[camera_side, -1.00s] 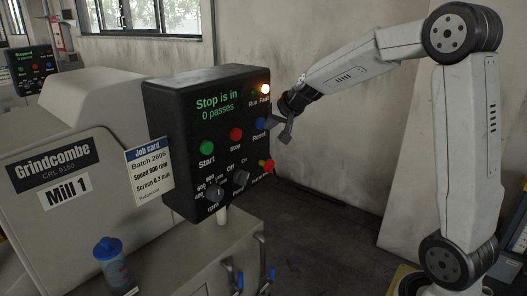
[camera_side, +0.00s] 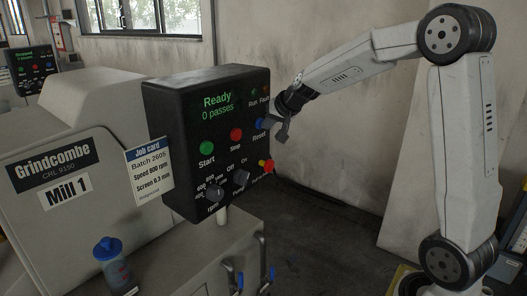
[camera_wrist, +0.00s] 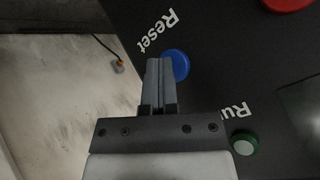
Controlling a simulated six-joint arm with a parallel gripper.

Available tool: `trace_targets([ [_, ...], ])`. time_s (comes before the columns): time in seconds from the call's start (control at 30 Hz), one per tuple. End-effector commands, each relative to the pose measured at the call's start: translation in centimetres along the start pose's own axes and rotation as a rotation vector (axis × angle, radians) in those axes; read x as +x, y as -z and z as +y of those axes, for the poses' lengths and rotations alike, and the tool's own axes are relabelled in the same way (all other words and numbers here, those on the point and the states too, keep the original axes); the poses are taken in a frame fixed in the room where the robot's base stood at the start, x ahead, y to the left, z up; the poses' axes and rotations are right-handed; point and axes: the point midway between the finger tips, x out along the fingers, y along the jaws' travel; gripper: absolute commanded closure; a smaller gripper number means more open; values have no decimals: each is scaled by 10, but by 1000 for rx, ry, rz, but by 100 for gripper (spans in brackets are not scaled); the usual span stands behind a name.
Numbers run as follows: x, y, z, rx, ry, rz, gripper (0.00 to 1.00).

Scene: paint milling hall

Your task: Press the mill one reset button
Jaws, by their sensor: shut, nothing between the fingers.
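The blue Reset button (camera_side: 261,124) is on the right part of the black control panel (camera_side: 175,130) of Mill 1. My gripper (camera_side: 281,137) is shut and empty, just right of the button in the side view. In the wrist view the fingertips (camera_wrist: 159,62) lie over the left part of the blue button (camera_wrist: 177,66); I cannot tell whether they touch it. The panel display (camera_side: 217,106) reads "Ready, 0 passes". The Run and Fault lamps above Reset look unlit.
The panel also holds a green Start button (camera_side: 207,148), a red Stop button (camera_side: 236,134), a speed knob (camera_side: 214,193), an Off/On switch (camera_side: 241,177) and a red knob on yellow (camera_side: 266,166). Open floor lies right of the panel.

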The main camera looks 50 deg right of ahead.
Motion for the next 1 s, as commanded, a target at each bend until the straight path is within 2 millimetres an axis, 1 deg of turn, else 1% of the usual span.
trace_targets([
  [0.37,-1,0,0,-1,0,1,100],
  [0.77,-11,-7,8,0,0,2,100],
  [1.0,-13,-9,9,-1,0,1,100],
])
